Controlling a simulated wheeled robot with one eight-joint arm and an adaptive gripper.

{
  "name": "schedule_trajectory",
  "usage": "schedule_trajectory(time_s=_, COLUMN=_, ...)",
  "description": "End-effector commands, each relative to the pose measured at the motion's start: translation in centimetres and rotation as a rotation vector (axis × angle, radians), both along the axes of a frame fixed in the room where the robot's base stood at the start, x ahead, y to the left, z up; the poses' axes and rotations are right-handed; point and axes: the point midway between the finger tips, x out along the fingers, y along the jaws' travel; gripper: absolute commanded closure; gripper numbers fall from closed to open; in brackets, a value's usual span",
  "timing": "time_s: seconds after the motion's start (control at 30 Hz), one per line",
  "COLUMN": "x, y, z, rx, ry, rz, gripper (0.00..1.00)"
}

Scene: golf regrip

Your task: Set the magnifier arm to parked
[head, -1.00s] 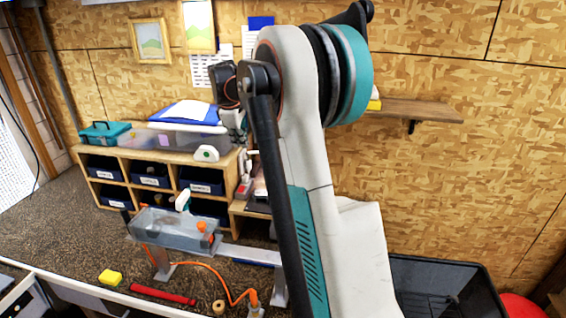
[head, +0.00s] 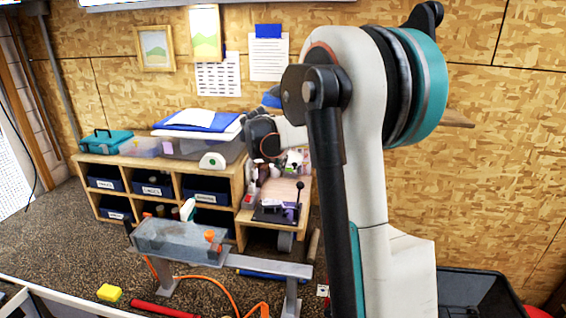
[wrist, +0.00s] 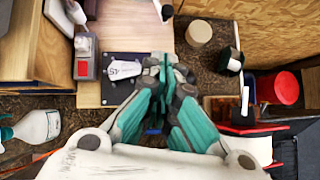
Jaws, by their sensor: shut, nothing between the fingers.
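I cannot make out the magnifier arm for certain. A dark base plate (head: 268,215) with an upright black lever (head: 298,196) stands on the low wooden shelf right of the cubbies. In the wrist view a dark plate (wrist: 116,92) carries a pale, flat tapered piece (wrist: 124,69). My gripper (wrist: 166,68) is shut and empty, with its teal fingers just right of that plate and partly covering its edge. Whether the fingers touch anything is unclear. In the head view my forearm hides most of my gripper.
The wooden cubby unit (head: 165,171) with dark bins stands left of the shelf. A metal stand with a grey tray (head: 178,238) is in front. In the wrist view a spray bottle (wrist: 38,127) lies left, and a red round container (wrist: 287,88) is right.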

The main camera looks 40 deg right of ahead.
Motion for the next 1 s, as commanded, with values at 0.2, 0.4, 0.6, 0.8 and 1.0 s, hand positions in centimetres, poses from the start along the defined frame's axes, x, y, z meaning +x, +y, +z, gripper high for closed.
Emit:
schedule_trajectory(time_s=0.2, x=1.4, y=-2.6, z=-3.4, rx=0.002, ry=-0.001, rz=-0.004, gripper=1.00)
schedule_trajectory(time_s=0.4, x=2.6, y=-4.9, z=-5.5, rx=0.001, ry=-0.002, rz=-0.004, gripper=1.00)
schedule_trajectory(time_s=0.6, x=3.7, y=-6.9, z=-5.9, rx=0.002, ry=-0.002, rz=-0.004, gripper=1.00)
schedule_trajectory(time_s=0.8, x=4.1, y=-7.5, z=-6.1, rx=0.003, ry=-0.001, rz=-0.003, gripper=1.00)
schedule_trajectory(time_s=1.0, x=4.1, y=-7.5, z=-6.1, rx=0.002, ry=-0.002, rz=-0.003, gripper=1.00)
